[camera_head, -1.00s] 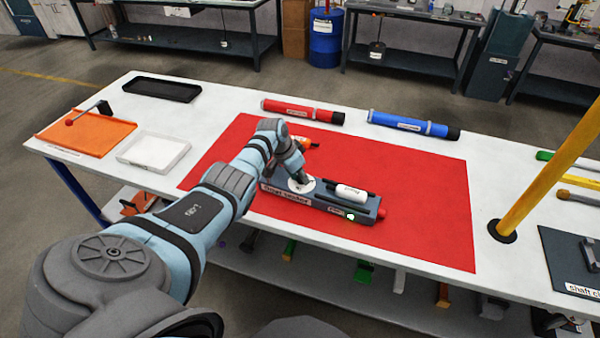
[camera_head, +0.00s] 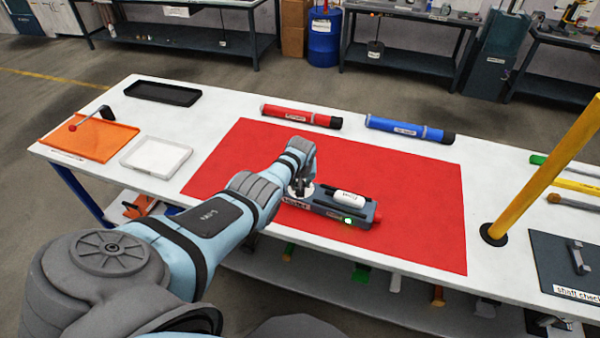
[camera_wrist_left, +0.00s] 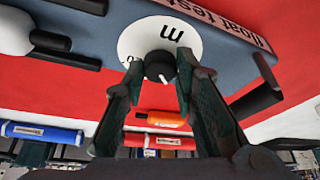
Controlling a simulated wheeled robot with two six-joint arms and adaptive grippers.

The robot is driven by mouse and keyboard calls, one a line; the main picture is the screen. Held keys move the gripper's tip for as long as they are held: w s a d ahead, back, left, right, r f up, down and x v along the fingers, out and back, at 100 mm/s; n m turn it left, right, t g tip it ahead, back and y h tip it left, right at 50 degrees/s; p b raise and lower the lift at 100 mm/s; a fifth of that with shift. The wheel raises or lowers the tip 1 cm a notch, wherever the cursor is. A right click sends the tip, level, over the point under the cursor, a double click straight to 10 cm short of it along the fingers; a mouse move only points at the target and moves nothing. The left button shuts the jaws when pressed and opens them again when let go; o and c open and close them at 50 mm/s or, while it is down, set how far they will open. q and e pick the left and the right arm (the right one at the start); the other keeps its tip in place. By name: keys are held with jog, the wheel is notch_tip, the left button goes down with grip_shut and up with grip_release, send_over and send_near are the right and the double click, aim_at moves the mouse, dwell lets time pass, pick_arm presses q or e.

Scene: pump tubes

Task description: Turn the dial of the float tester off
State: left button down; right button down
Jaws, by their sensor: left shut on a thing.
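The float tester (camera_head: 325,210) is a grey box on the red mat, with a label, a white float (camera_head: 352,199) on top and a lit green lamp (camera_head: 347,221). Its white dial plate (camera_wrist_left: 178,32) carries a black knob (camera_wrist_left: 158,66) with a white mark, seen in the left wrist view. My left gripper (camera_wrist_left: 158,75) has its two fingers around the knob and is shut on it. In the head view my left gripper (camera_head: 301,190) is over the dial end, and my arm partly hides the dial. My right gripper is not in view.
A red tube (camera_head: 302,116) and a blue tube (camera_head: 409,129) lie behind the red mat (camera_head: 420,190). An orange object (camera_wrist_left: 162,120) lies beyond the tester in the wrist view. A yellow post (camera_head: 545,175) stands right. Trays lie left. The mat's right part is clear.

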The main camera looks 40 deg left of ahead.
pick_arm(q)
jog(key=shift+w+f+n+y+b, duration=0.15)
jog(key=shift+n+y+b, duration=0.25)
jog(key=shift+n+b, duration=0.45)
jog(key=n+g+b, duration=0.1)
jog(key=n+b, duration=0.2)
jog(key=shift+d+f+n+y, duration=0.1)
jog(key=shift+n+y, duration=0.15)
jog(key=shift+y, duration=0.05)
jog(key=shift+r+n+g+b, duration=0.2)
jog(key=shift+n+g+b, duration=0.4)
jog(key=shift+n+b, duration=0.4)
jog(key=c, duration=1.3)
grip_release()
jog(key=shift+r, duration=0.1)
